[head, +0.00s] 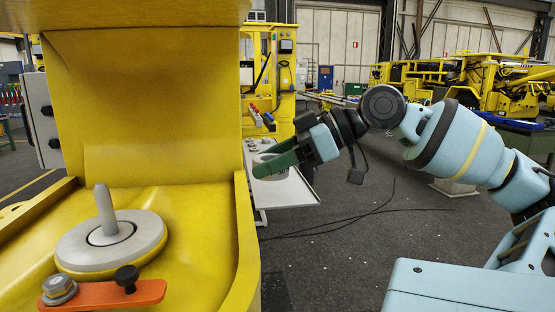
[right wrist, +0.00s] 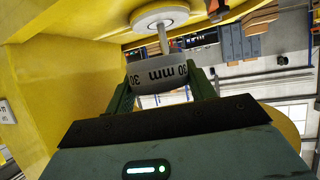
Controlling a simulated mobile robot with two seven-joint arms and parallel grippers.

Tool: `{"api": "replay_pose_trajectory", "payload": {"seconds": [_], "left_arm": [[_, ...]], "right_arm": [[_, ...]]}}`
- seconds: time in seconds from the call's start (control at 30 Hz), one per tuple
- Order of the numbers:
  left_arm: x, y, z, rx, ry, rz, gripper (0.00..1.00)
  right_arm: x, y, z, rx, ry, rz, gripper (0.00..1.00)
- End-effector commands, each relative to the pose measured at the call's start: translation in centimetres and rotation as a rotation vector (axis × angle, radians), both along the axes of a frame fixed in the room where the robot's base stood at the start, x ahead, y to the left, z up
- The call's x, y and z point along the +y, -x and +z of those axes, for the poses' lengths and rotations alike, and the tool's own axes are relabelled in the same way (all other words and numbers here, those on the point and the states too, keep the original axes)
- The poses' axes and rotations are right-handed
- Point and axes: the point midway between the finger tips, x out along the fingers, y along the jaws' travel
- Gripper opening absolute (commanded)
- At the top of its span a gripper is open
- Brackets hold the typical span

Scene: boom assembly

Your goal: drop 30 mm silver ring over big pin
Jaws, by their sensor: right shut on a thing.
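The big pin (head: 106,212) stands upright in the centre of a grey round disc (head: 135,243) on the yellow boom part. In the right wrist view the pin (right wrist: 163,38) appears upside down, beyond the ring. My right gripper (head: 270,165) has green fingers shut on the silver ring (right wrist: 158,77), whose side is marked 30 mm. The gripper holds the ring up to the right of the boom, clear of the pin. In the head view the fingers partly hide the ring. My left gripper is not in view.
An orange bracket (head: 105,295) with a bolt and a black knob lies in front of the disc. A yellow side wall (head: 243,235) rises between the pin and my right gripper. A light tray (head: 290,192) is below and behind the gripper. Cables lie on the floor.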

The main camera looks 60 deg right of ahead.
Motion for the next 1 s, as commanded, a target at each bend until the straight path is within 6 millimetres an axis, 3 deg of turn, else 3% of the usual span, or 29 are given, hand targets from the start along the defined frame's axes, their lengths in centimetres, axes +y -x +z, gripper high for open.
{"api": "replay_pose_trajectory", "payload": {"seconds": [1.0], "left_arm": [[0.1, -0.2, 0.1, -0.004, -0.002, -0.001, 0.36]], "right_arm": [[3.0, -5.1, -0.1, -0.004, 0.001, 0.003, 0.16]]}}
